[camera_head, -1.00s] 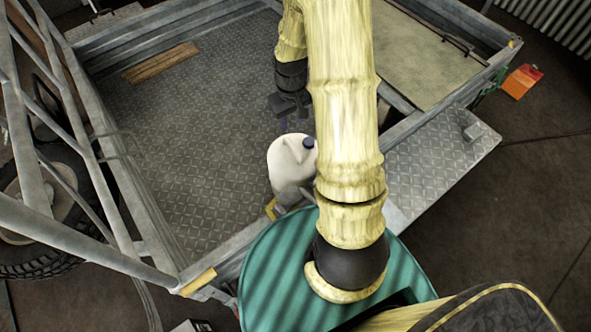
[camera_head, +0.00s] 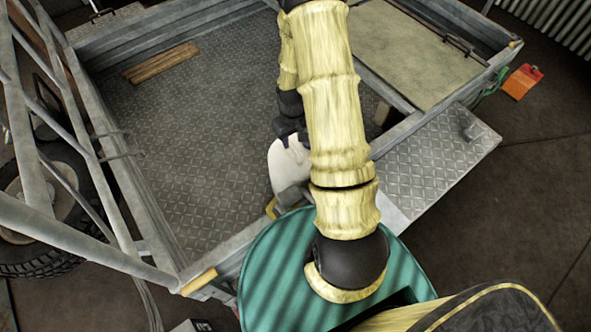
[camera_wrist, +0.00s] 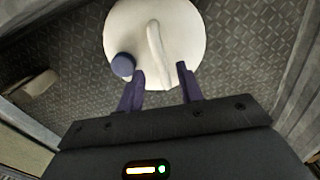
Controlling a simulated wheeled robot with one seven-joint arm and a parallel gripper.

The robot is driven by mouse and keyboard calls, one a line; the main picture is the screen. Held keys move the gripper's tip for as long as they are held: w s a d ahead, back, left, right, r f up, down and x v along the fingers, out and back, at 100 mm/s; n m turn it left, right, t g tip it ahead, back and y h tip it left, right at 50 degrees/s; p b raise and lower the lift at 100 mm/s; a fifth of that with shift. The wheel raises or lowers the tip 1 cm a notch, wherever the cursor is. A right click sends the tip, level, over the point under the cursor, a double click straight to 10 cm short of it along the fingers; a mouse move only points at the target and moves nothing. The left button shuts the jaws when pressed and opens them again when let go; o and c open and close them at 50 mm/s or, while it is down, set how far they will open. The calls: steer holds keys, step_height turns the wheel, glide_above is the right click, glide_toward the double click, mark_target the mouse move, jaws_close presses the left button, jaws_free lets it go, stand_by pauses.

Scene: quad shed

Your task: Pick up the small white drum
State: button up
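The small white drum (camera_head: 283,172) stands on the chequer-plate bed of the trailer, near its front edge, partly hidden by my arm in the head view. In the wrist view the white drum (camera_wrist: 185,25) shows from above, with a dark blue cap (camera_wrist: 123,65) and a raised white handle (camera_wrist: 156,52). My gripper (camera_wrist: 162,76) is open, its two purple fingertips apart. The handle's near end lies between the fingertips in the picture, and the left fingertip is close to the cap. I cannot tell whether the fingers touch the drum. In the head view the gripper (camera_head: 291,137) is over the drum's top.
The trailer bed (camera_head: 190,130) has raised metal sides. A wooden plank (camera_head: 160,62) lies at its far left, and much of the bed is clear. A grey object (camera_head: 292,196) sits close by the drum's near side. A lowered chequer-plate flap (camera_head: 440,160) juts out right.

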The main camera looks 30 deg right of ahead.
mark_target(292, 146)
steer(key=shift+a+f+p, duration=0.1)
steer(key=shift+f+p, duration=0.25)
steer(key=shift+f, duration=2.2)
jaws_close()
steer(key=shift+w+r, duration=0.1)
